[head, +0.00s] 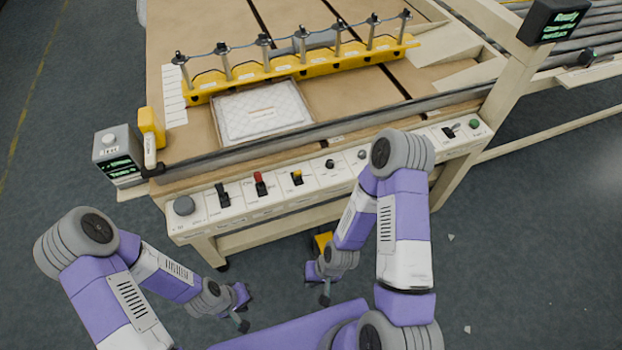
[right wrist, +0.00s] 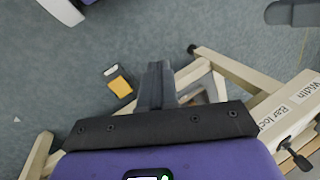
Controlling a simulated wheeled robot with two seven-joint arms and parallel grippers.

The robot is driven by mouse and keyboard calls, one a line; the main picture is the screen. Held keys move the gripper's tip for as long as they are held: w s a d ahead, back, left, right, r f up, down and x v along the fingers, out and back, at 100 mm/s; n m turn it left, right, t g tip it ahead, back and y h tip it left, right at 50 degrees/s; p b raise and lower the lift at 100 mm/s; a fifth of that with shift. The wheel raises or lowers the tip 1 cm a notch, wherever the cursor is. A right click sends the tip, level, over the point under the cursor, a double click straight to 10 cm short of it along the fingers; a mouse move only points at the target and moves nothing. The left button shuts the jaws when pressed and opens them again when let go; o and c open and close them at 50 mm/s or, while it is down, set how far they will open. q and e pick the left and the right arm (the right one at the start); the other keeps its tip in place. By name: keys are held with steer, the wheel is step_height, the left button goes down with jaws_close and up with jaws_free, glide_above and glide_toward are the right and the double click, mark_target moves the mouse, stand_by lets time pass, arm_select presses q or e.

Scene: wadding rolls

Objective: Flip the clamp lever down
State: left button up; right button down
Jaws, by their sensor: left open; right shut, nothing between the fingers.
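The front control panel (head: 240,207) of the machine carries several levers and knobs. A black-handled lever (head: 222,193), a red-handled lever (head: 260,184) and a yellow-handled lever (head: 297,178) stand up from it. The labels are too small in the head view to tell which is the clamp lever. My left gripper (head: 242,312) is open and empty, low in front of the table and away from the panel. My right gripper (head: 325,290) is shut and empty, also below and in front of the panel; its closed fingers show in the right wrist view (right wrist: 156,85).
A yellow bar with posts (head: 300,68) lies across the table above a white quilted pad (head: 262,112). A small grey box (head: 118,152) stands at the left corner. A yellow-and-black floor item (right wrist: 120,83) lies under the table. Open floor surrounds my arms.

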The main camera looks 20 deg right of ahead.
steer(key=shift+s, duration=0.1)
steer(key=w+a+f+m+t+y+b, duration=0.2)
steer(key=w+t+b, duration=0.2)
steer(key=w+t, duration=0.15)
steer(key=w+a+f+m+t+y+b, duration=0.1)
steer(key=w+f+m+t+b, duration=0.1)
steer(key=w+t+b, duration=0.3)
steer(key=w+d+r+m+t+h+b, duration=0.4)
steer(key=w+d+r+m+t+h, duration=0.1)
steer(key=d+r+m+t, duration=0.3)
steer(key=d+m+t+h, duration=0.1)
steer(key=m+t, duration=0.1)
steer(key=m, duration=0.1)
steer(key=shift+r+t, duration=0.15)
steer(key=shift+t, duration=0.2)
